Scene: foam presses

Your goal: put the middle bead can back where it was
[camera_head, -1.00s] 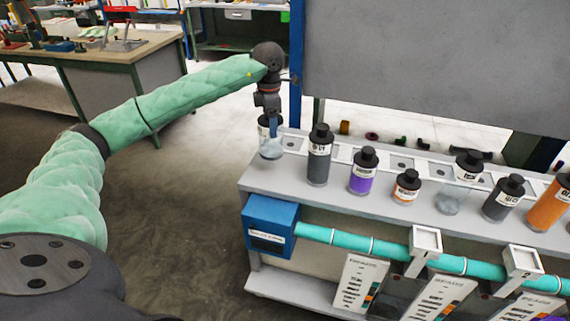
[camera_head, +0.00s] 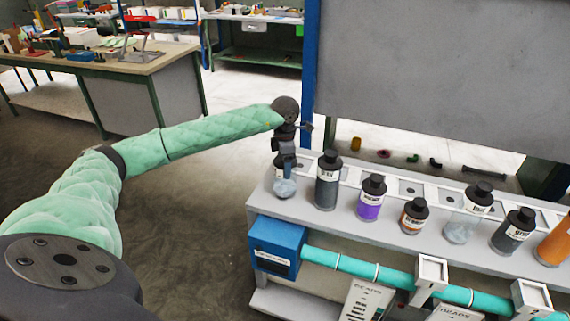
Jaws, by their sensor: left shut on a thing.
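My left gripper (camera_head: 285,165) is shut on a clear can with pale contents (camera_head: 285,188) at the left end of the grey shelf top (camera_head: 300,208). The gripper covers the can's upper part. The can looks upright, at or just above the shelf; I cannot tell whether it touches. To its right stand a tall dark grey can (camera_head: 326,188), a purple can (camera_head: 370,205), a short orange-brown can (camera_head: 412,219), a pale clear can (camera_head: 458,231), another dark grey can (camera_head: 511,238) and an orange can (camera_head: 556,245). My right gripper is out of view.
A row of light square plates with dark centres (camera_head: 411,188) runs behind the cans. A blue box (camera_head: 276,245) with a teal pipe (camera_head: 340,264) is below the shelf front. A grey panel (camera_head: 430,70) and blue post (camera_head: 310,80) stand behind.

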